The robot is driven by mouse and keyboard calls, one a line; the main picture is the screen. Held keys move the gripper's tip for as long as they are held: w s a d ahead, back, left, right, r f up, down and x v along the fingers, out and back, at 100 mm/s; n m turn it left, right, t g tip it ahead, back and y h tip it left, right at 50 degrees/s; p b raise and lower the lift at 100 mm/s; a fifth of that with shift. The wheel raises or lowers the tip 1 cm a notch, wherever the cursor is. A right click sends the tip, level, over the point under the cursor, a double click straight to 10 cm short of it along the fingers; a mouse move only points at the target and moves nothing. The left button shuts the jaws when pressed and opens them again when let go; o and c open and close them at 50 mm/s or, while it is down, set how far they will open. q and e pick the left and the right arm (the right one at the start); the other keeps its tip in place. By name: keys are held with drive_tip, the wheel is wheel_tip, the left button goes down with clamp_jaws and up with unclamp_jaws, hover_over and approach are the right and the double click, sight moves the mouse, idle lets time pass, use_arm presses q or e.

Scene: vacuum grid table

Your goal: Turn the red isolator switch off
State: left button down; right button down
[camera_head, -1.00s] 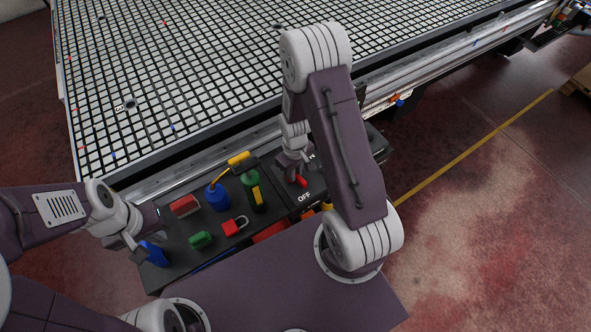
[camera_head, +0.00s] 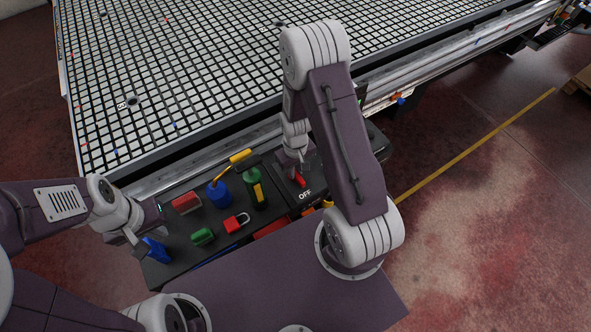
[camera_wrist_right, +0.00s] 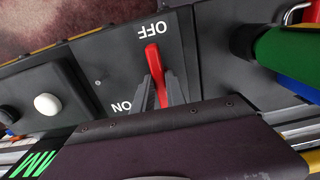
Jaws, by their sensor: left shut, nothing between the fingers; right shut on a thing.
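The red isolator switch handle (camera_head: 301,182) sits on a dark panel with a white OFF label (camera_head: 305,195). In the right wrist view, the red handle (camera_wrist_right: 153,58) reaches with its tip close to the OFF label (camera_wrist_right: 154,30). My right gripper (camera_wrist_right: 161,90) is shut on the handle, one finger on each side. In the head view, my right gripper (camera_head: 294,172) hides part of the handle. My left gripper (camera_head: 140,247) is shut and empty, beside a blue item (camera_head: 156,250).
Left of the switch, the dark bench (camera_head: 180,262) carries a red padlock (camera_head: 237,222), a green block (camera_head: 203,237), a red block (camera_head: 186,203), a blue container (camera_head: 218,195) and a green-and-yellow tool (camera_head: 254,190). A white button (camera_wrist_right: 47,104) is beside the switch panel. The grid table (camera_head: 200,70) lies behind.

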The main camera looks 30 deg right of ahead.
drive_tip(key=c, duration=1.4)
unclamp_jaws()
drive_tip(key=shift+o, duration=0.2)
wheel_tip(320, 180, up, 9)
drive_tip(key=shift+r+p, duration=0.1)
drive_tip(key=shift+p, duration=0.5)
